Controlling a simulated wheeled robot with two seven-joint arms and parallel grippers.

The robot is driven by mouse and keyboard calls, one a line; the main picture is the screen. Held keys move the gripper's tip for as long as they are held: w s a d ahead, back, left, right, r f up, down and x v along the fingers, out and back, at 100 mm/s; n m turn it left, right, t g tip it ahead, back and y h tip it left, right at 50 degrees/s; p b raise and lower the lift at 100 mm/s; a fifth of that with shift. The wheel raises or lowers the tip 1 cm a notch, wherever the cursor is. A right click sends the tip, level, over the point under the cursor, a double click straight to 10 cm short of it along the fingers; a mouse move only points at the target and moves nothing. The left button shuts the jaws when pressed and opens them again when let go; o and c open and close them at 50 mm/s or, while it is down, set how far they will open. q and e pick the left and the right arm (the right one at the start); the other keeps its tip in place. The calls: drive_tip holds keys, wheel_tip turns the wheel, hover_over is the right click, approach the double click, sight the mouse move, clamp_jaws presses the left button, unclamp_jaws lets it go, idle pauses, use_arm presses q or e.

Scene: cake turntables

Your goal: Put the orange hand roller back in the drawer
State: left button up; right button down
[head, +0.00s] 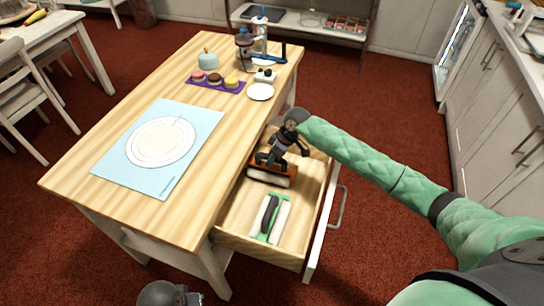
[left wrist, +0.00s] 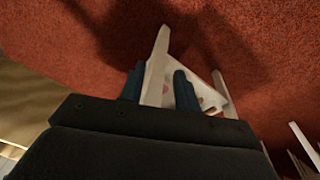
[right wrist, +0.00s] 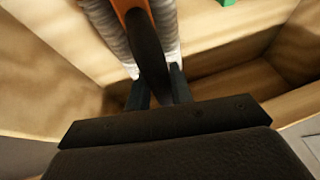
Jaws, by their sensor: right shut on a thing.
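The orange hand roller (head: 272,173) has an orange frame, a pale roll and a black handle. My right gripper (head: 267,160) is shut on its handle; the right wrist view shows the black handle (right wrist: 148,55) between the fingers (right wrist: 158,92). The roller is within the outline of the open drawer (head: 297,240), in its far part. I cannot tell whether it touches the drawer floor. My left gripper (left wrist: 160,88) has its fingers apart and empty, over the red floor, away from the drawer. Its arm end shows at the head view's bottom edge.
A green-framed hand roller (head: 268,220) lies in the drawer's near part. The wooden table (head: 120,130) holds a blue mat (head: 112,160) with a white disc, a purple tray of cakes (head: 226,88) and a white plate (head: 260,92). The drawer front (head: 318,250) sticks out right.

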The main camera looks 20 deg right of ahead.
use_arm(q)
drive_tip(key=shift+d+f, duration=0.15)
drive_tip(key=shift+f, duration=0.1)
use_arm(e)
drive_tip(key=shift+s+f, duration=0.1)
drive_tip(key=shift+f, duration=0.35)
drive_tip(key=shift+s+f, duration=0.1)
drive_tip(key=shift+f, duration=0.15)
drive_tip(key=c, duration=1.7)
unclamp_jaws()
drive_tip(key=shift+f, duration=0.1)
drive_tip(key=o, duration=0.4)
drive_tip(key=shift+f, duration=0.1)
drive_tip(key=shift+o, duration=0.3)
use_arm(q)
drive_tip(key=shift+w+f, duration=0.15)
drive_tip(key=shift+f, duration=0.2)
drive_tip(key=shift+r, duration=0.15)
use_arm(e)
drive_tip(key=shift+r, duration=0.2)
